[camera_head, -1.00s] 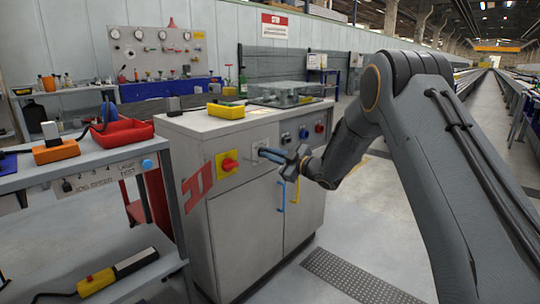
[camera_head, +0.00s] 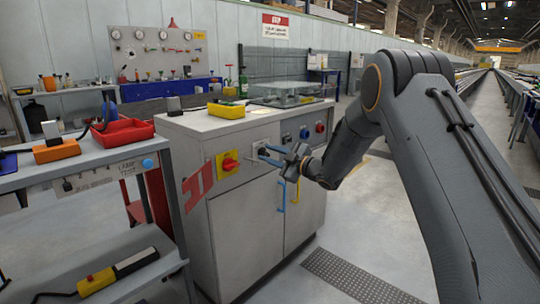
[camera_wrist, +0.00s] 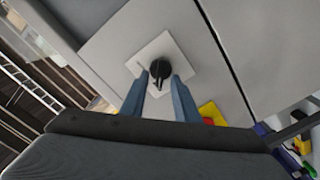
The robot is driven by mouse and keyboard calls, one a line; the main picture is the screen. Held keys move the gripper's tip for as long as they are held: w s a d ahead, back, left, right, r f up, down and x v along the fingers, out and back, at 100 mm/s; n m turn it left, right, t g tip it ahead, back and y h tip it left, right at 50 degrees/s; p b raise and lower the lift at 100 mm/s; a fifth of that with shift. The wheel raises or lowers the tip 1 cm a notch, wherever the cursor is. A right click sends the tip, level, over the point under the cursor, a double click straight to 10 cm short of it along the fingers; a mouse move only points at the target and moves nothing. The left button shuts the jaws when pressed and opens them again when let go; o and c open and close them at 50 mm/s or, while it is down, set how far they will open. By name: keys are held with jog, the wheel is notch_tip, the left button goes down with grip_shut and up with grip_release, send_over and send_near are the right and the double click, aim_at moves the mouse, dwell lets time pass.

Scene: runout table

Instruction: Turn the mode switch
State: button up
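The mode switch is a black knob (camera_wrist: 159,70) on a square white plate (camera_wrist: 147,49) on the grey cabinet front. In the head view the plate (camera_head: 258,148) shows at the blue fingertips, and the knob is hidden or too small to make out. My gripper (camera_wrist: 158,78) points at the switch in the wrist view, with its two blue fingers apart on either side of the knob. A gap shows between the knob and the fingers; I cannot tell whether either finger touches. My gripper (camera_head: 263,151) also shows in the head view.
A red rotary switch on a yellow plate (camera_head: 228,163) is left of the gripper. Blue and red buttons (camera_head: 304,132) are to the right. A blue door handle (camera_head: 281,195) and a yellow one (camera_head: 295,191) are below. A bench with a red bin (camera_head: 124,132) stands left.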

jog(key=p+v, duration=0.1)
jog(key=v, duration=0.7)
dwell(0.4)
